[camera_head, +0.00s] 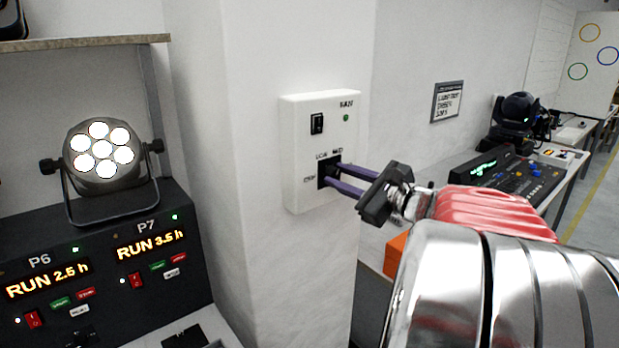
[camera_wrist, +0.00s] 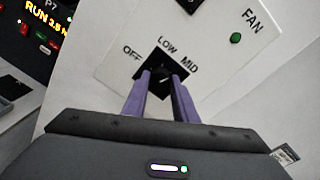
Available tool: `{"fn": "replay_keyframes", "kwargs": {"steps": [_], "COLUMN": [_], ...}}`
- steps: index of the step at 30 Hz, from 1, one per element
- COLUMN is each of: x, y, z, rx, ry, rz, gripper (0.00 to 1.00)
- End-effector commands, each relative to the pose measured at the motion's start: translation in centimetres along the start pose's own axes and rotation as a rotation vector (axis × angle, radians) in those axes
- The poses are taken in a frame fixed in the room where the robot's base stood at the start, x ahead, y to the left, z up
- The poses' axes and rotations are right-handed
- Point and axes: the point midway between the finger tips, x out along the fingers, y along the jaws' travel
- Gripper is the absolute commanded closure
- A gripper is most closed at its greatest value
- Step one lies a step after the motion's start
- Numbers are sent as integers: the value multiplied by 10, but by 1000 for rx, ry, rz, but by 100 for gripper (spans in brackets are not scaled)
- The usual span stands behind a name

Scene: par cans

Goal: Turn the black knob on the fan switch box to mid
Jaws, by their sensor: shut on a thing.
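The white fan switch box (camera_head: 293,140) is mounted on the pillar. In the wrist view its face (camera_wrist: 215,75) shows the labels FAN, OFF, LOW and MID. The black knob (camera_wrist: 160,76) sits below these labels on a black patch. My gripper (camera_head: 333,176) has its two purple fingers reaching to the knob from the right. In the wrist view the fingers (camera_wrist: 159,82) are on either side of the knob, shut on it. The fingers hide part of the knob, and I cannot tell for certain which label it points to.
A black rocker switch (camera_head: 317,123) and a green light (camera_head: 346,118) sit higher on the box. A lit par can (camera_head: 101,155) stands on a dark panel (camera_head: 100,262) at left. A console (camera_head: 515,180) is on a table at right. An orange thing (camera_head: 396,253) is below my arm.

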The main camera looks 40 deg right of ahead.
Motion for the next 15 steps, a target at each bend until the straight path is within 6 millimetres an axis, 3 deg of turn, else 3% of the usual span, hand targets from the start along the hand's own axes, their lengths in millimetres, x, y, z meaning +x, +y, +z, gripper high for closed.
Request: {"fn": "replay_keyframes", "kwargs": {"steps": [15], "x": [0], "y": [3], "z": [-6], "rx": [89], "ry": [5], "rz": [8], "gripper": [97]}}
